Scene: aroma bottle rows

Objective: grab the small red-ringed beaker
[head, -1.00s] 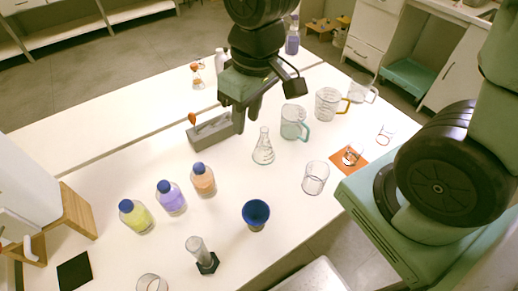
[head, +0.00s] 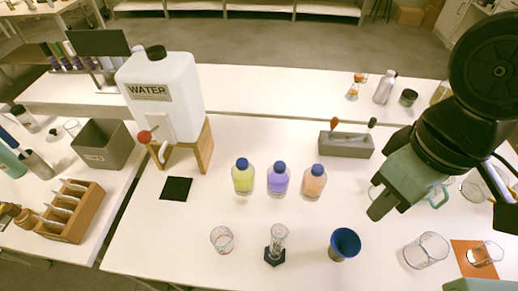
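A small clear beaker (head: 222,239) with reddish marking stands upright at the front of the white table, left of the cylinder on a dark base. Another small glass (head: 485,253) is on an orange mat (head: 462,262) at the far right; a reddish tint shows there too, and I cannot tell a ring on it clearly. My gripper (head: 381,206) hangs above the right part of the table, far to the right of the first beaker and clear of it. Its fingers overlap in this view, so their gap is hidden. No held object shows.
Yellow (head: 243,178), purple (head: 278,180) and orange (head: 313,182) bottles stand mid-table. A cylinder on a dark base (head: 275,257), a blue cup (head: 344,243) and a larger beaker (head: 426,250) line the front. A water tank (head: 165,85) on a wooden stand is left.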

